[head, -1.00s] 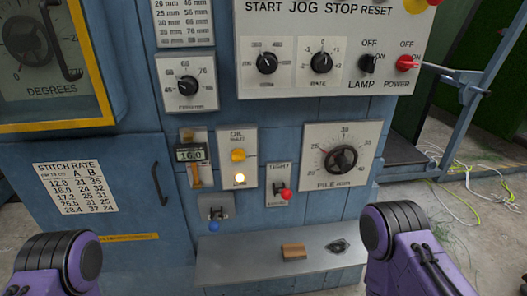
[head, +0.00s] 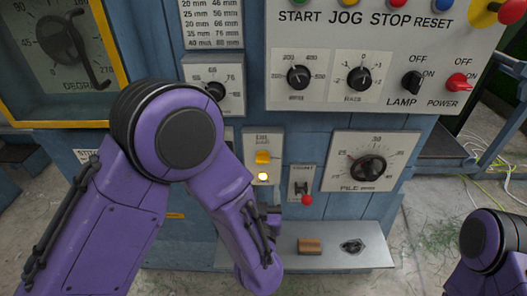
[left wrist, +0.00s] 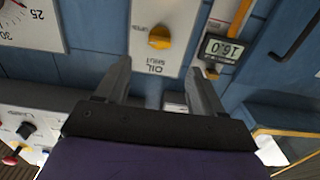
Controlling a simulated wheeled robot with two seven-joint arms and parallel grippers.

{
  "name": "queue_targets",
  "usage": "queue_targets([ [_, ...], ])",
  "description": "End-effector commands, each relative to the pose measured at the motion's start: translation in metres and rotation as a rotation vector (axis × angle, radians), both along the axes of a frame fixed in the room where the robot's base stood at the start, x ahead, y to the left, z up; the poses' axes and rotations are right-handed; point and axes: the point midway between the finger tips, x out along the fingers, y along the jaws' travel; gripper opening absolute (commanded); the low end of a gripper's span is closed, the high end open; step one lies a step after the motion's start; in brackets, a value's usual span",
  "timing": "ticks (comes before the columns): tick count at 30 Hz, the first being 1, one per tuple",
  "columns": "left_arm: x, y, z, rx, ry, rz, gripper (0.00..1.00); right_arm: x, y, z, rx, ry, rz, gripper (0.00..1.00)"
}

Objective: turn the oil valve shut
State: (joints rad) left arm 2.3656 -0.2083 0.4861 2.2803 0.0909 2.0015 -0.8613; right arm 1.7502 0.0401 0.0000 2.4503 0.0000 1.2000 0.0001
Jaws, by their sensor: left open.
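The oil valve is a yellow-orange knob (head: 263,157) on a pale plate (head: 263,139) marked OIL and SHUT, on the blue machine front. A small lit lamp (head: 263,177) glows below it. The left wrist view shows the knob (left wrist: 160,37) upside down, just beyond the fingertips and between their lines. My left gripper (left wrist: 160,68) is open and empty, apart from the knob. In the head view my left gripper (head: 270,216) is small and dark, below the plate and partly hidden by my purple arm. I cannot tell exactly where the knob points. My right gripper is out of view.
A digital gauge (left wrist: 222,49) sits close beside the oil plate. A red-tipped count lever (head: 304,191) and a pile dial (head: 368,169) are to its right. A grey ledge (head: 350,262) below carries a small brown block (head: 310,245) and a dark metal part (head: 352,246).

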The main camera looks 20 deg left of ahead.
Motion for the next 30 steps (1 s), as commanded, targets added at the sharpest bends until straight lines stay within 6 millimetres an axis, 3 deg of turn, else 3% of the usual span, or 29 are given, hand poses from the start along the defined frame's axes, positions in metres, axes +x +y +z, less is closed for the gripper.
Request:
queue_targets([
  [2, 0.007, -0.001, 0.009, 0.005, -0.017, 0.005, 0.68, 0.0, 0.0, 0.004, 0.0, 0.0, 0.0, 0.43],
  [15, 0.09, 0.024, 0.007, 0.003, -0.014, 0.007, 0.68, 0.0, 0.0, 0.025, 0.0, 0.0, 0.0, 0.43],
  [26, 0.101, 0.028, 0.005, 0.006, -0.013, 0.004, 0.68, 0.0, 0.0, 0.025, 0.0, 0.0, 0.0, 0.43],
  [29, 0.101, 0.028, 0.005, 0.006, -0.013, 0.004, 0.42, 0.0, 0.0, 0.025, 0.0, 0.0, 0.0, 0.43],
  [30, 0.101, 0.028, 0.005, 0.006, -0.013, 0.004, 0.29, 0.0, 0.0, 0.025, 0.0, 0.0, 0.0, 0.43],
])
